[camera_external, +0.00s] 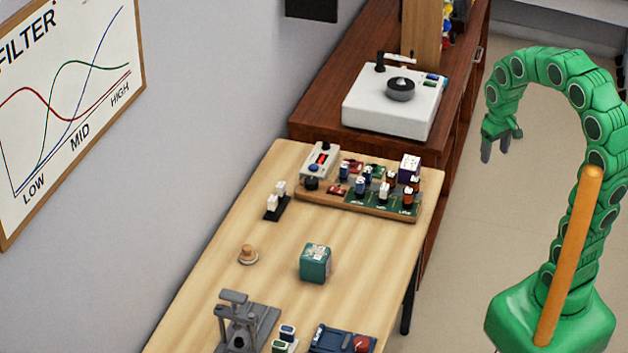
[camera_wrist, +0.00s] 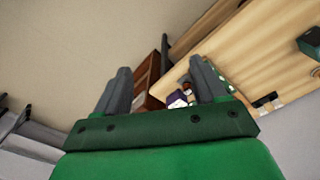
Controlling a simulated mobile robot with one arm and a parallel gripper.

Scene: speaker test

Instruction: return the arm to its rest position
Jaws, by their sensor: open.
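My green segmented arm rises from its base on the right of the external view and curves over at the top. My gripper (camera_external: 499,148) hangs at the arm's end, beyond the right edge of the wooden table (camera_external: 225,285), over open floor. Its grey fingers are apart with nothing between them. In the wrist view my gripper (camera_wrist: 160,90) shows two grey fingers spread wide, with floor and part of a brown cabinet (camera_wrist: 152,83) behind them. The gripper touches nothing that I can see.
The table holds a board of electronic parts (camera_external: 345,202), a teal cube (camera_external: 315,263), a small knob (camera_external: 248,254), a grey clamp-like fixture (camera_external: 245,325) and a blue tray (camera_external: 342,340). A white device (camera_external: 365,110) sits on the brown cabinet behind. Floor (camera_external: 465,235) is clear between table and arm.

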